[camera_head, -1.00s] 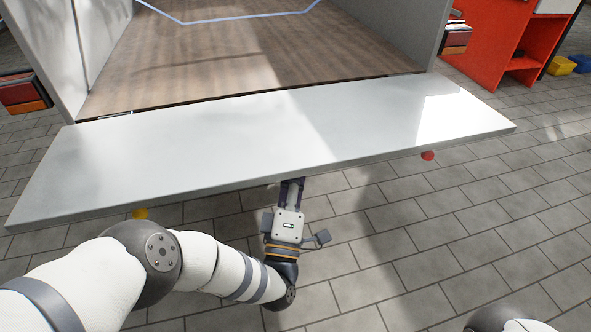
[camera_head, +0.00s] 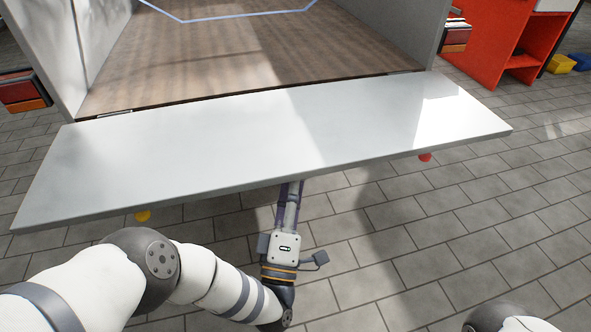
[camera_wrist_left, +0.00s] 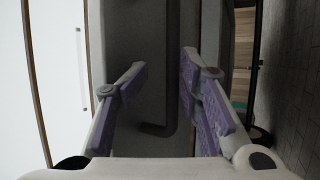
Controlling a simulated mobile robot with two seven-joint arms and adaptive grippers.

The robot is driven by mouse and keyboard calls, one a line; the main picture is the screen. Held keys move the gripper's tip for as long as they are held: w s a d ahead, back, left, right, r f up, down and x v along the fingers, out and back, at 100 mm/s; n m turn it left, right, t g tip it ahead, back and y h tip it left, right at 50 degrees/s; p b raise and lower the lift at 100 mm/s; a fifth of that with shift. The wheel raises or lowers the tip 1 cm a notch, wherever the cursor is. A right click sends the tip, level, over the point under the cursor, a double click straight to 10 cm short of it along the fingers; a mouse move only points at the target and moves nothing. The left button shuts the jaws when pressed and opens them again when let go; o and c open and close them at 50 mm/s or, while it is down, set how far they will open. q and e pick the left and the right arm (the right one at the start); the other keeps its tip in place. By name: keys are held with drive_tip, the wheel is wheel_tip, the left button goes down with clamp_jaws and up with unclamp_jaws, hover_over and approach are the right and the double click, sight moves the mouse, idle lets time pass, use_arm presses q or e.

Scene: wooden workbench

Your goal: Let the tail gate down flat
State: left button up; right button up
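The tail gate (camera_head: 260,145) is a pale grey panel hinged at the front edge of the wooden load floor. It lies folded out, close to level; its exact angle is hard to judge. My left gripper (camera_head: 291,188) is at the middle of its outer edge, with the fingertips partly hidden by that edge. In the left wrist view, the purple-padded fingers (camera_wrist_left: 162,65) stand apart. A grey bent bar (camera_wrist_left: 173,80), likely the gate's handle, shows between them, and I see no finger clearly pressed on it. My right gripper is out of view.
A yellow knob (camera_head: 143,215) and a red knob (camera_head: 425,157) show under the gate's outer edge. Side walls (camera_head: 395,30) flank the load floor (camera_head: 240,50). A red shelf (camera_head: 492,40) stands at the right. The tiled floor in front is clear.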

use_arm(q)
drive_tip(key=d+v, duration=0.1)
drive_tip(key=v, duration=0.7)
drive_tip(key=shift+a, duration=0.45)
